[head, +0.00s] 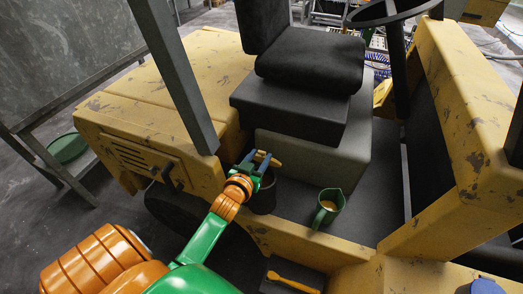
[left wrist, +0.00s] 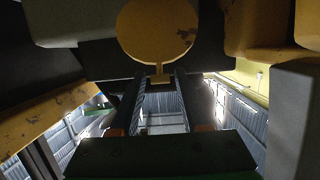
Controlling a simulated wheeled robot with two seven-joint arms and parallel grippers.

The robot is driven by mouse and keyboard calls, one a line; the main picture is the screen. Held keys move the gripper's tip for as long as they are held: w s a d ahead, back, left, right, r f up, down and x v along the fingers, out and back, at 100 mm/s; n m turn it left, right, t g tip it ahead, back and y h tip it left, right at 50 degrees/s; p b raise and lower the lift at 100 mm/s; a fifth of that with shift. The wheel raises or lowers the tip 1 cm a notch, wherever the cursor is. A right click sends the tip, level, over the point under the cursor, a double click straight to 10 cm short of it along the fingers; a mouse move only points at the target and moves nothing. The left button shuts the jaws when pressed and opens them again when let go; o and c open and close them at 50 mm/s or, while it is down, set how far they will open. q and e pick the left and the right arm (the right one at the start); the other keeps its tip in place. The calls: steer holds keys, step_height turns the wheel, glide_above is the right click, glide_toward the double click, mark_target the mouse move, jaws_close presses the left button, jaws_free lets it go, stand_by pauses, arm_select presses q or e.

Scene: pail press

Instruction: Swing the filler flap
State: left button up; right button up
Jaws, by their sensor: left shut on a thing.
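The filler flap (left wrist: 157,30) is a round, worn yellow disc at the top centre of the left wrist view. Its small yellow tab (left wrist: 159,78) reaches down between my left gripper's fingers. My left gripper (head: 262,160) is shut on the flap by this tab, beside the grey seat box of the yellow vehicle. In the head view only a small yellow part of the flap (head: 272,160) shows by the fingertips; the rest is hidden. My right gripper is in neither view.
A dark cylindrical pot (head: 264,197) stands just below my left gripper. The black seat (head: 310,65) rises behind. A yellow tool (head: 292,283) lies in front, below. A steering wheel (head: 390,10) is behind right.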

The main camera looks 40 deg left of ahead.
arm_select(q)
steer(key=shift+s+d+f, duration=0.15)
steer(key=shift+s+f, duration=0.25)
steer(key=shift+s, duration=0.25)
steer(key=shift+s+d+f+b, duration=0.2)
steer(key=shift+s+f, duration=0.45)
steer(key=shift+s, duration=0.1)
steer(key=shift+s+d+f+b, duration=0.15)
steer(key=shift+s+f+b, duration=0.05)
steer(key=shift+s+f, duration=0.45)
steer(key=shift+s+d+f+b, duration=0.15)
steer(key=shift+s+f+b, duration=0.4)
steer(key=shift+f, duration=0.25)
steer(key=shift+s+d+f+b, duration=0.1)
steer(key=shift+s+f+b, duration=0.4)
steer(key=shift+f, duration=0.3)
